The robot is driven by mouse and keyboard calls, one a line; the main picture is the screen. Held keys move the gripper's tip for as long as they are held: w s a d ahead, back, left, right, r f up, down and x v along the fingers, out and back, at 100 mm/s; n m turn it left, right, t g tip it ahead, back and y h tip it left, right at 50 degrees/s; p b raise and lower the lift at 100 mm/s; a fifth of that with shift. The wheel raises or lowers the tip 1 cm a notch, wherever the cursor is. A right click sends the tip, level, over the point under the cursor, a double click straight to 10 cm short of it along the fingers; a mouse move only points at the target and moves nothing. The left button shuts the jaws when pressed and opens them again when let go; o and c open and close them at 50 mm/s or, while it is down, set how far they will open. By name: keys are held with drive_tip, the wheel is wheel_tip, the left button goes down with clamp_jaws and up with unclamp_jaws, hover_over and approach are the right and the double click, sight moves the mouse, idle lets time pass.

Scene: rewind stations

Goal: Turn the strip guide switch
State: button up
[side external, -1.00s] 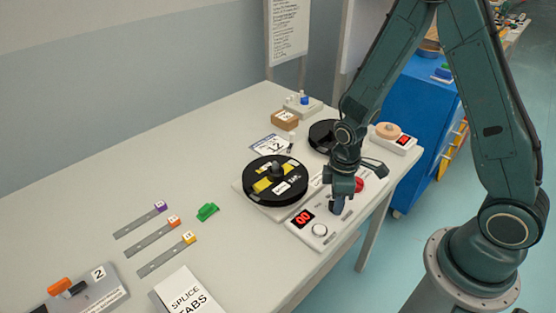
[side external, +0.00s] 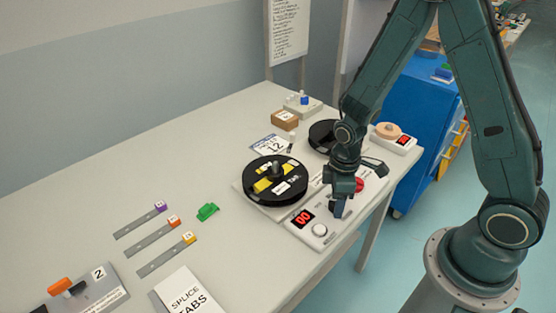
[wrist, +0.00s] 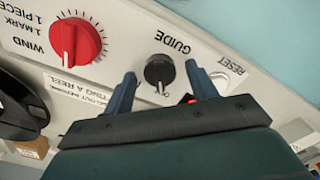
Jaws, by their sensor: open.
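The strip guide switch is a round black knob (wrist: 159,70) with a white pointer line, on the white panel under the word GUIDE in the wrist view. My gripper (wrist: 161,73) is open, with one blue finger on each side of the knob. A gap shows between the knob and each finger, and nothing is held. In the side view my gripper (side external: 339,207) points down over the white control panel (side external: 305,231), and it hides the knob there.
A large red WIND knob (wrist: 76,41) sits beside the guide knob. A red digit display (side external: 303,218) and a white round button (side external: 319,230) are on the panel's near end. A black reel (side external: 262,192) stands behind the panel. A green piece (side external: 208,211) lies on the table.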

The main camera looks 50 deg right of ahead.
wheel_tip(320, 180, up, 14)
drive_tip(key=shift+f, duration=0.15)
idle(0.7)
idle(0.4)
drive_tip(key=s+a+r+m+t, duration=0.1)
drive_tip(key=s+r+m+t, duration=0.4)
drive_tip(key=s+r, duration=0.8)
drive_tip(key=r+m, duration=0.1)
drive_tip(key=m, duration=0.1)
drive_tip(key=shift+s+r+m+t, duration=0.2)
drive_tip(key=shift+r+m+t, duration=0.1)
drive_tip(key=shift+r+m, duration=0.1)
